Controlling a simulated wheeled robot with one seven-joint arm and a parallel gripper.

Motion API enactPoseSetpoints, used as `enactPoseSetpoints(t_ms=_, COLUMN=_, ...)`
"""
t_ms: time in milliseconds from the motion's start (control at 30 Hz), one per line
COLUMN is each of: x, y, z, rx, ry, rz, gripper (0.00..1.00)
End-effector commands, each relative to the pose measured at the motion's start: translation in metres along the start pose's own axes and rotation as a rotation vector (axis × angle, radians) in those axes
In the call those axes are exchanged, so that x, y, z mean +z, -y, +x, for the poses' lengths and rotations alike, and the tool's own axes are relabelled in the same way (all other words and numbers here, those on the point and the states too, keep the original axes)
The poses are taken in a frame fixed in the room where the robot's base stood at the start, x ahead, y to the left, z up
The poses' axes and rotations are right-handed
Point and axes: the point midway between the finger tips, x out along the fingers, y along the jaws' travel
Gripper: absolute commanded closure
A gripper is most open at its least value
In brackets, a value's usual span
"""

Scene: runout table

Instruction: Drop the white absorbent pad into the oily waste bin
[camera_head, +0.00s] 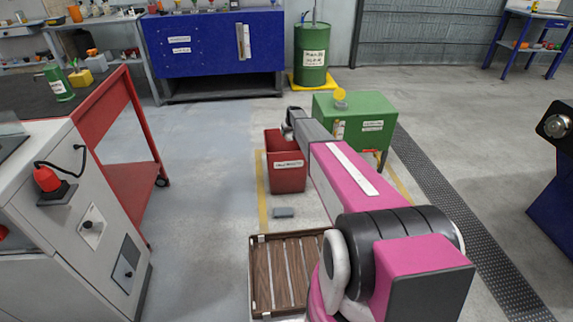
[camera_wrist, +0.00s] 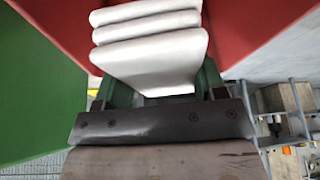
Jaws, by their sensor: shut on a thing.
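A white absorbent pad (camera_wrist: 150,60), folded in several layers, is held between the fingers of my gripper (camera_wrist: 152,82) in the wrist view. The red bin (camera_head: 286,178) stands on the floor near the middle of the head view, with a white label on its front. Its red surface (camera_wrist: 250,25) fills much of the background behind the pad in the wrist view. In the head view my wrist is over the bin's far right rim. My fingers and the pad are hidden there, so the pad's height over the bin cannot be told.
A green cabinet (camera_head: 365,125) with a yellow-topped item stands close right of the bin. A small grey block (camera_head: 284,212) lies on the floor in front. A red-framed bench (camera_head: 115,125) is at left, a green drum (camera_head: 311,55) at the back. Floor left of the bin is clear.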

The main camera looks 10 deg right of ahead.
Motion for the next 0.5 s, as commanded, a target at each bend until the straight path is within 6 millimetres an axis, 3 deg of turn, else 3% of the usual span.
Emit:
enactPoseSetpoints(t_ms=200, x=0.008, y=0.0, z=0.021, rx=0.0, ry=0.001, rz=0.0, gripper=0.58)
enactPoseSetpoints(t_ms=500, x=0.01, y=0.0, z=0.025, rx=0.0, ry=0.0, rz=0.0, gripper=0.58)
